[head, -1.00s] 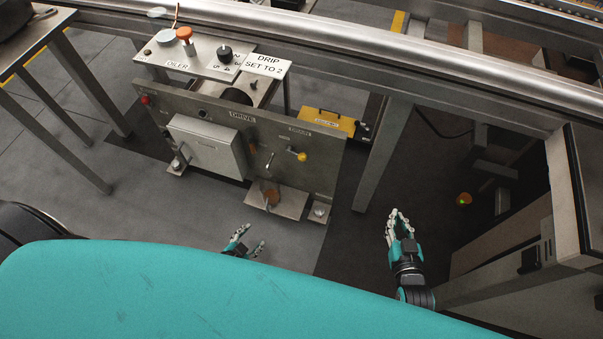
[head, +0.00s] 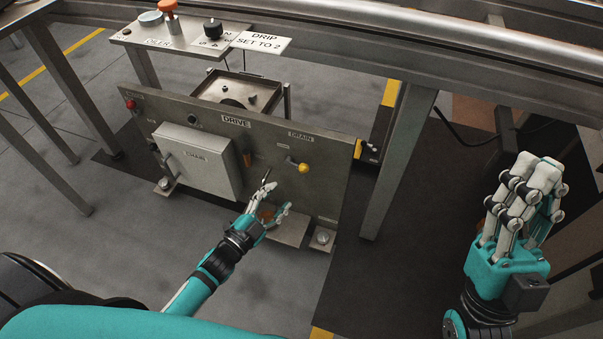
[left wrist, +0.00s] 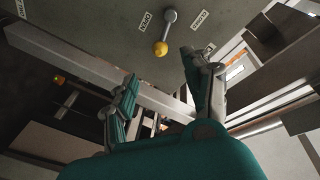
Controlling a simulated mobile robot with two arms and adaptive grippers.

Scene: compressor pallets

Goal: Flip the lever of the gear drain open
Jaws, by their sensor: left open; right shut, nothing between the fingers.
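The drain lever (head: 303,167) is a short metal arm with a yellow ball knob, below the "DRAIN" label on the grey drive panel (head: 330,185). Its arm points right and slightly down from the pivot in the head view. The lever's yellow knob (left wrist: 160,48) also shows in the left wrist view, just beyond my open fingers. My left gripper (head: 277,197) is open and empty, in front of the panel, left of and below the knob, apart from it. In its wrist view the left gripper (left wrist: 158,70) has both fingers spread. My right gripper (head: 530,170) is shut and empty at the right.
A grey box (head: 195,160) sticks out from the panel's left half. A red button (head: 130,103) is at the panel's upper left. Above is a shelf with an orange knob (head: 168,7) and a "DRIP SET TO 2" sign (head: 262,42). A steel leg (head: 398,160) stands right of the panel.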

